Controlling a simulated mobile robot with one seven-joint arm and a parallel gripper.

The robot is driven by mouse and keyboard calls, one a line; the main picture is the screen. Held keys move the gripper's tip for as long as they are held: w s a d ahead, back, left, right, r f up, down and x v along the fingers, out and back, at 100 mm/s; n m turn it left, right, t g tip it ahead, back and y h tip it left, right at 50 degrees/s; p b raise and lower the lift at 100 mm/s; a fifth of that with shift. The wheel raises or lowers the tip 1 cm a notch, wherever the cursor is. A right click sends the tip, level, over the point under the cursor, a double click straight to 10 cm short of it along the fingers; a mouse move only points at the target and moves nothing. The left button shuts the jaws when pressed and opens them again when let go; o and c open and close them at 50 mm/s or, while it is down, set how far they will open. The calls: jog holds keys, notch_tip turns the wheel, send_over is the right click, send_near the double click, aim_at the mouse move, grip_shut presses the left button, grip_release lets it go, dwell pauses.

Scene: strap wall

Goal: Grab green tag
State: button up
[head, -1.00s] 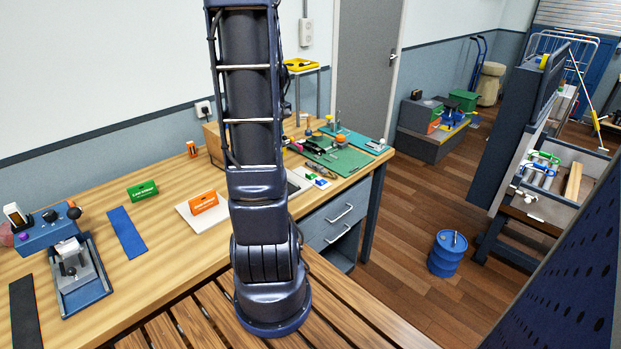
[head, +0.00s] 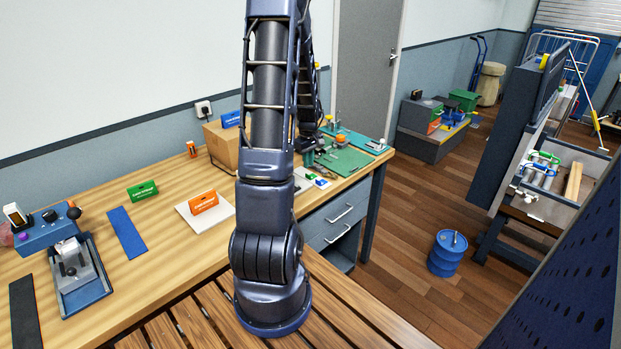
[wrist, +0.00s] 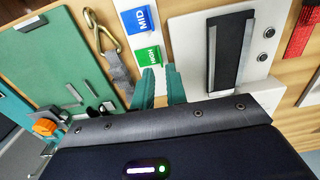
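The green tag (wrist: 148,56), marked HIGH in white, lies on a white board (wrist: 125,8) in the wrist view, just below the blue MID tag (wrist: 142,18). My gripper (wrist: 161,70) has its two teal fingers apart, with nothing seen between them. The left fingertip is close to the green tag's lower edge in the picture; I cannot tell whether they touch. In the head view the green tag (head: 311,175) is a small patch beside my arm, and my gripper is mostly hidden behind the arm.
A carabiner with a grey strap (wrist: 118,68) lies left of the tags, beside a green mat (wrist: 45,65). A white plate with a black strip (wrist: 262,40) is to the right.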

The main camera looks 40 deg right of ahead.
aim_at(312, 175)
jog(key=shift+w+f, duration=0.1)
jog(key=shift+f, duration=2.65)
grip_shut()
jog(key=shift+r, duration=0.1)
